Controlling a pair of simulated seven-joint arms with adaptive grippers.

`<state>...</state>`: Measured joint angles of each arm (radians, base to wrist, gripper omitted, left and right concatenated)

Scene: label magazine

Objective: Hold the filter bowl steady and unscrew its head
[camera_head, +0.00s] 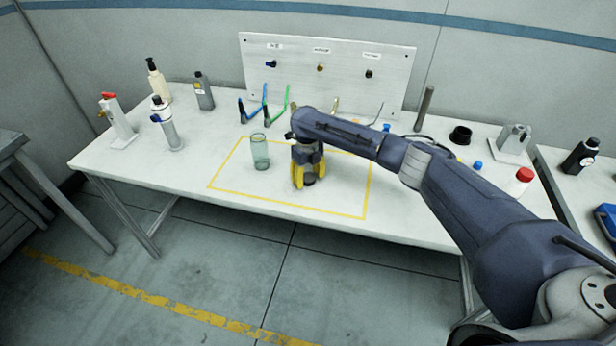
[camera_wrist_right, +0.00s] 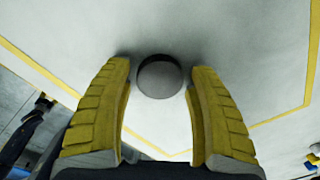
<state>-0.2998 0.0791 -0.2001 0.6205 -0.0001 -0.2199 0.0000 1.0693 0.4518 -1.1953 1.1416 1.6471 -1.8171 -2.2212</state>
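A clear greenish cup-shaped bowl (camera_head: 260,152) stands upright and open-topped inside the yellow outline on the table, with nothing on it; it looks like the filter bowl. My right gripper (camera_head: 308,182) points down to the right of the bowl, yellow fingers spread. Between them is a dark grey round piece (camera_wrist_right: 160,77), probably the head, low on the table (camera_head: 309,179). In the right wrist view a small gap shows on each side of it, between piece and fingers. Most of it is hidden by the gripper in the head view. My left gripper is not in view.
The yellow outline (camera_head: 288,205) marks a mostly clear area. A panel (camera_head: 290,85) stands at the back, with blue and green tools (camera_head: 266,103) before it. Bottles and a grey filter-like unit (camera_head: 168,130) stand left. A red-capped jar (camera_head: 520,181) and black ring (camera_head: 460,135) are right.

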